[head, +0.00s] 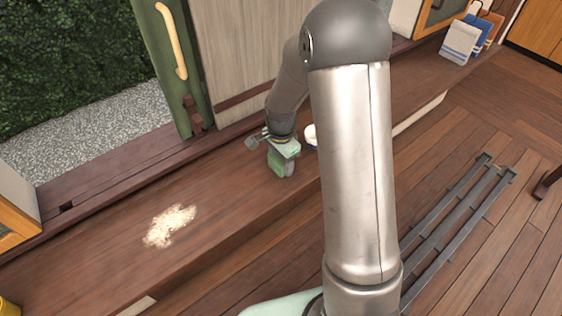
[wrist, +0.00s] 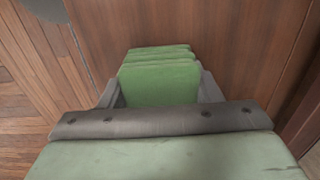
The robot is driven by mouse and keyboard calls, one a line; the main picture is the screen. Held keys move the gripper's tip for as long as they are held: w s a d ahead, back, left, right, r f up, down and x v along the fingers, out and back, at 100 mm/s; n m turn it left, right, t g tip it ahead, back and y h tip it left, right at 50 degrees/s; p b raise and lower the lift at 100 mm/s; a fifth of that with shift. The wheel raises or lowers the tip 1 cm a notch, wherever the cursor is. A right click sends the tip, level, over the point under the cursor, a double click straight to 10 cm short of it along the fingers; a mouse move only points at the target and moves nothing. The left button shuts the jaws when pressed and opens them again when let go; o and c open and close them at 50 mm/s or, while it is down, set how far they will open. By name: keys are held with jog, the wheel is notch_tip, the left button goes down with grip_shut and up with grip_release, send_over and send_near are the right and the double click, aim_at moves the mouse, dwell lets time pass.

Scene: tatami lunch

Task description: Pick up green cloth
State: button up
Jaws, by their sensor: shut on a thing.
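The green cloth (wrist: 158,78) is a folded stack of several layers in the wrist view, held between the two grey fingers of my gripper (wrist: 158,92). My gripper is shut on it, with a finger at each side. In the head view, my gripper (head: 284,166) is low over the brown wooden ledge, and the green cloth (head: 276,164) shows as a small green patch there. I cannot tell whether the cloth touches the wood. Its lower part is hidden by the gripper in the wrist view.
A pale patch of crumbs or powder (head: 170,226) lies on the ledge (head: 90,268) to the left. A white round thing (head: 310,132) stands just right of my gripper, partly hidden by my arm. Cloths (head: 461,42) hang at the back right. Metal rails (head: 455,222) cross the floor.

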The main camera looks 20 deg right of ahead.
notch_tip(320, 180, up, 3)
jog(key=shift+f, duration=0.2)
jog(key=s+r+b, duration=0.2)
jog(key=s+r, duration=0.8)
jog(key=s, duration=0.4)
jog(key=shift+o, duration=0.5)
jog(key=shift+c, duration=0.2)
